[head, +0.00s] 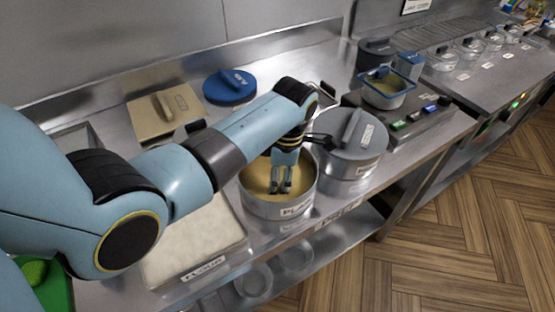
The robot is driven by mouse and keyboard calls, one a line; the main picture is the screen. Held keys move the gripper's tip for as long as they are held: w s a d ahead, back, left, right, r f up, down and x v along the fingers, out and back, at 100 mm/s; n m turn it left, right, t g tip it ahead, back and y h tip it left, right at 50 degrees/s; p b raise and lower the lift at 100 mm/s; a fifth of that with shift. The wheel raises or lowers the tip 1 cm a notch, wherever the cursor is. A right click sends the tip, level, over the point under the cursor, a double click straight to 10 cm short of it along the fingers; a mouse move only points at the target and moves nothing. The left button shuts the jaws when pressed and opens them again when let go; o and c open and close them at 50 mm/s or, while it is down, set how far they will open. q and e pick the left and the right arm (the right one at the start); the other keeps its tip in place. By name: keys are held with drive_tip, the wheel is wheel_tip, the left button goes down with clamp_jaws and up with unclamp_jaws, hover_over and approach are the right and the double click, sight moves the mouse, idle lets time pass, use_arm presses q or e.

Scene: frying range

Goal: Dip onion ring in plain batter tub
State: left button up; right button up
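The plain batter tub (250,203) is a round metal pot of tan batter at the counter's front edge; its label is partly readable as "PL". My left gripper (281,189) points down inside the tub's rim, with its fingertips at or near the batter. The two fingers are close together, and I cannot tell whether they are shut on something. No onion ring can be made out; the fingertips are small and dark here. My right gripper is not in view.
A lidded metal pot (352,150) stands close to the tub's right. A flour tray (190,268) lies to its left. A blue-rimmed container (386,98) stands further right.

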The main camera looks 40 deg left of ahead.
use_arm(q)
drive_tip(key=shift+r, duration=0.1)
idle(0.3)
drive_tip(key=shift+r+p, duration=0.45)
drive_tip(key=shift+r, duration=1)
wheel_tip(320, 180, up, 7)
drive_tip(key=shift+r, duration=0.2)
drive_tip(key=shift+r, duration=1.5)
